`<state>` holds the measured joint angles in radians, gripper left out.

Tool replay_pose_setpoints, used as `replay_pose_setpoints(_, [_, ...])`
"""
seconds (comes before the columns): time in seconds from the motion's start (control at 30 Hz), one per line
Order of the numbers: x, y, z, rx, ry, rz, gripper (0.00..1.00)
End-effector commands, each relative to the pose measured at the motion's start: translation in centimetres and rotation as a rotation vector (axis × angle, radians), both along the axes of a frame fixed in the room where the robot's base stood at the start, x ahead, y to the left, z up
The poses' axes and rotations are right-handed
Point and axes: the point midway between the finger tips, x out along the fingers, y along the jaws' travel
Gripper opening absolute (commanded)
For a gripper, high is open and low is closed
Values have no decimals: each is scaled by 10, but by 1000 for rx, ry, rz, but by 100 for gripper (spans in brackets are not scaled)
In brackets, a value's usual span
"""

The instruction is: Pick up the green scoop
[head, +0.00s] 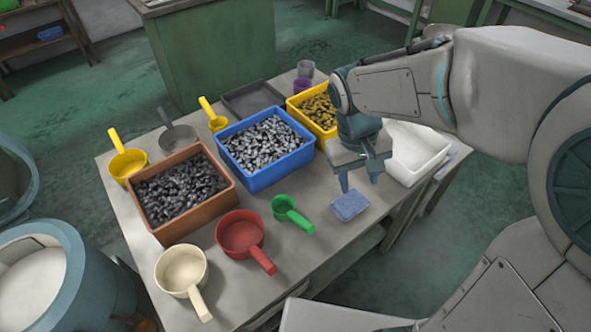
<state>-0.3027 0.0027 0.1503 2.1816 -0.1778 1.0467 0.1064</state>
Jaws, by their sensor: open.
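The green scoop (292,213) lies on the table near its front edge, its handle pointing down and to the right. My gripper (359,183) is above the table to the right of the green scoop, pointing down, open and empty. Its fingers are apart, over or just behind a blue sponge-like block (349,205). It is apart from the scoop, and the scoop is in full view.
A red scoop (241,235) and a cream scoop (181,270) sit left of the green one. Behind are a brown bin (162,237), a blue bin (264,185), a yellow bin (293,109) and a white tray (410,180). Bare tabletop lies between the green scoop and blue block.

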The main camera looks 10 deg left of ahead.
Motion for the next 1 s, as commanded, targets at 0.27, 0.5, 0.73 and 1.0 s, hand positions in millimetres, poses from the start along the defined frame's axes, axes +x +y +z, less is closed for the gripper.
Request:
replay_pose_setpoints(0.27, [14, 95, -36, -130, 142, 260, 46])
replay_pose_setpoints(0.5, [6, 151, -67, -201, 206, 400, 46])
replay_pose_setpoints(0.73, [2, 160, -86, -222, 224, 433, 46])
replay_pose_setpoints(1.0, [-4, 138, -132, -223, 226, 434, 46])
